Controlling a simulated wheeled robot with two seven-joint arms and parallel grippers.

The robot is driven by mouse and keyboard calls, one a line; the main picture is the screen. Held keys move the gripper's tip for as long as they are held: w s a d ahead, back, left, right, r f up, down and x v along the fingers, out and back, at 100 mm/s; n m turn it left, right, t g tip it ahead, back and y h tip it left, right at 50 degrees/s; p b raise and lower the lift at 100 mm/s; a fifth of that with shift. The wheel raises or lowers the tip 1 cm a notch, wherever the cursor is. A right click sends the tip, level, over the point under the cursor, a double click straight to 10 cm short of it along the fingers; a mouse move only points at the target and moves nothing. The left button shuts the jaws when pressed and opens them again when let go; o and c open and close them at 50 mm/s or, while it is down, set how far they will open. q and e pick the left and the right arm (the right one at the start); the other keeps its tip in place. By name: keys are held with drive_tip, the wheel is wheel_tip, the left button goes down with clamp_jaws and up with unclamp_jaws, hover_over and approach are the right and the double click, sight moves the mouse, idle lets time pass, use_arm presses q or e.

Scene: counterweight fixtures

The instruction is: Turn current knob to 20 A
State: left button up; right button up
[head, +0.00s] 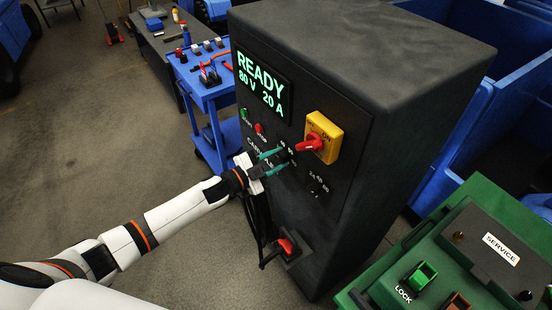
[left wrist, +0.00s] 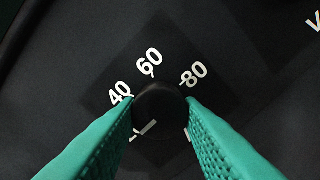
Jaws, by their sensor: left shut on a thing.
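The black charger cabinet (head: 350,60) fills the middle of the head view. Its green display (head: 262,82) reads READY, 80 V, 20 A. My left gripper (head: 279,158), with teal fingers, is shut on a round black knob on the front panel. In the left wrist view the knob (left wrist: 158,103) sits between the two fingers, with 40, 60 and 80 printed around its upper side. A second black knob (head: 318,188) with small numbers sits lower right on the panel. My right gripper is not in view.
A red handle on a yellow plate (head: 326,135) stands out just right of the held knob. Green and red buttons (head: 259,129) are at its upper left. A red-handled plug (head: 287,247) is low on the cabinet. A green service box (head: 480,255) stands at right.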

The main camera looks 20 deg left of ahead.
use_arm(q)
drive_tip(key=o, duration=1)
drive_tip(key=shift+c, duration=0.2)
drive_tip(key=b+v, duration=0.3)
drive_tip(key=v, duration=0.9)
drive_tip(key=shift+a, duration=0.1)
